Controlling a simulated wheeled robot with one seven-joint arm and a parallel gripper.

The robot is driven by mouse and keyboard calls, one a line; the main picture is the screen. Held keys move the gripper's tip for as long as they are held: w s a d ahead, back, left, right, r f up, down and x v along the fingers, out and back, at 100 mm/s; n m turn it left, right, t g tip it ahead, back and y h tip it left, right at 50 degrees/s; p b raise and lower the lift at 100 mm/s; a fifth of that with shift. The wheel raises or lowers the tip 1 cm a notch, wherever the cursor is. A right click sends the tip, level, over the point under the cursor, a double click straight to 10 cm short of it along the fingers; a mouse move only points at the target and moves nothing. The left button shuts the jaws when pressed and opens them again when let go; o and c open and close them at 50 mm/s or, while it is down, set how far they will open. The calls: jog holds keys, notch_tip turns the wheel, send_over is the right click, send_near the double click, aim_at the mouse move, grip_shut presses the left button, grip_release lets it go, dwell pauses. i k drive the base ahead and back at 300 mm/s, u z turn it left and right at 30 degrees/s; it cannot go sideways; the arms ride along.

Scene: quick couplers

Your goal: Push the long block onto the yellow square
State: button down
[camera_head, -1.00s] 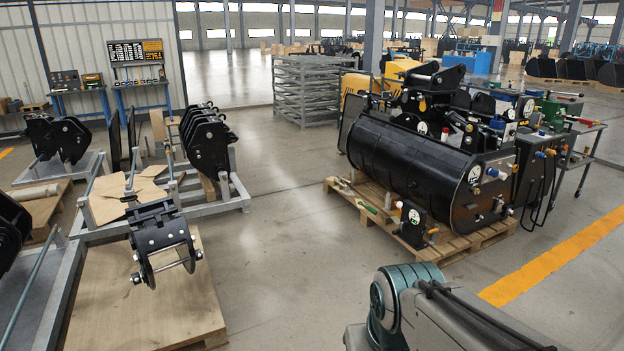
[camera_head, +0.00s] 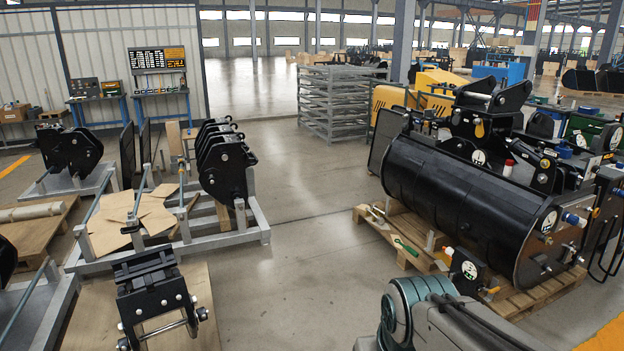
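Neither a long block nor a yellow square can be made out in this view. A grey and teal part of my own arm shows at the bottom right, in front of the pallet. My gripper is outside the frame, so its state and anything it touches are hidden.
A black cylindrical attachment (camera_head: 450,195) lies on a wooden pallet (camera_head: 385,238) at right. A black coupler (camera_head: 155,300) stands on a wooden board (camera_head: 205,330) at lower left. Grey metal frames (camera_head: 250,238) stand behind it. Bare concrete floor (camera_head: 310,240) runs between both sides.

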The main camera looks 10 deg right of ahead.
aim_at(423, 259)
jog(key=z, duration=0.1)
jog(key=i, duration=1.65)
jog(key=z, duration=0.7)
jog(key=i, duration=1.95)
jog(key=z, duration=0.85)
jog(key=i, duration=0.75)
jog(key=z, duration=0.15)
